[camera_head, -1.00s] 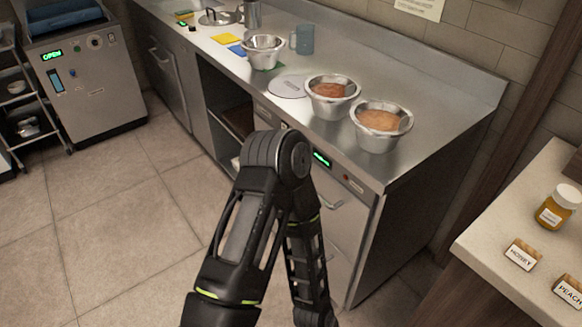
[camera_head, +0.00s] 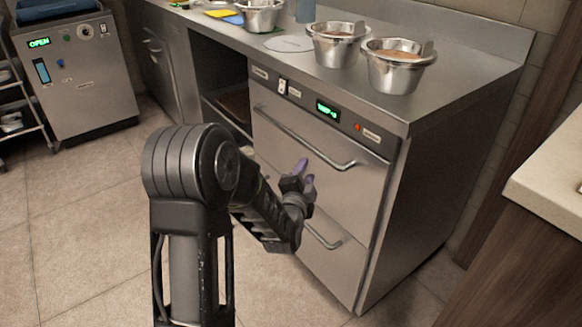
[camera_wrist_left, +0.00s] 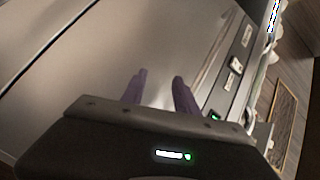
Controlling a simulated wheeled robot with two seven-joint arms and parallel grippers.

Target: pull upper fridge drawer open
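The upper fridge drawer (camera_head: 350,185) is a steel front under the counter, shut flush, with a long bar handle (camera_head: 335,162) near its top edge. The lower drawer handle (camera_head: 325,240) shows below it. My left gripper (camera_head: 304,172) is in front of the upper drawer, just below its handle. Its two purple fingers are apart with nothing seen between them. They also show spread in the left wrist view (camera_wrist_left: 159,90), against steel fronts. Whether the fingers touch the drawer cannot be told. My right gripper is not in view.
A control panel (camera_head: 300,98) with a green display runs above the drawer. Steel bowls (camera_head: 398,72) stand on the counter (camera_head: 455,75). An open shelf bay (camera_head: 222,75) is to the left. The tiled floor in front is clear. A pale side counter (camera_head: 555,190) is at right.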

